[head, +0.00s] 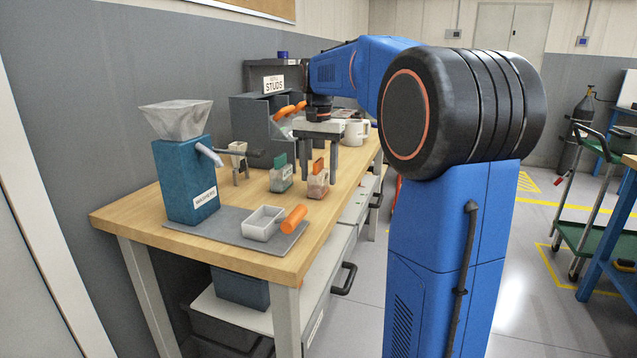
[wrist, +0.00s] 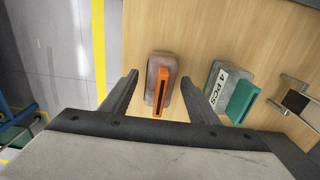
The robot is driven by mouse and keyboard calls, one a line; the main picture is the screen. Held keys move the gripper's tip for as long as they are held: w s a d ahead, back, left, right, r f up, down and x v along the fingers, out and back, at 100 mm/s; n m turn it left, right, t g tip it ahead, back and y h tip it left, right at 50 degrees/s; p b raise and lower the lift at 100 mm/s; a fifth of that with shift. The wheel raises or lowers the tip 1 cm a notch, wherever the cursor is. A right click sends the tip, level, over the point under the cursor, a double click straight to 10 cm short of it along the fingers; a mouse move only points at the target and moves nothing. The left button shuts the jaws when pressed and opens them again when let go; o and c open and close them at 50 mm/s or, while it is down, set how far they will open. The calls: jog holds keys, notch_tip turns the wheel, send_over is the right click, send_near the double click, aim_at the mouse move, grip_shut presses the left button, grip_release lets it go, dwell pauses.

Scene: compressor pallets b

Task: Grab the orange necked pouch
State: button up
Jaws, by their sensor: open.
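The orange necked pouch (head: 318,187) stands on the wooden workbench, a clear pouch with reddish contents and an orange top. In the wrist view the orange necked pouch (wrist: 154,73) lies between the two fingers, with space on both sides. My gripper (head: 321,168) is above the pouch, pointing down, open and empty. My gripper's fingers (wrist: 160,78) also show in the wrist view, one on each side of the pouch. A similar pouch with a green top (head: 280,178) stands just left of it; this green-topped pouch (wrist: 228,88) is outside the right finger in the wrist view.
A small metal stand (head: 238,160) is left of the green-topped pouch. A blue hopper machine (head: 184,180) stands at left.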

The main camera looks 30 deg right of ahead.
jog(key=c, duration=1.1)
jog(key=shift+r, duration=0.1)
jog(key=shift+c, duration=0.2)
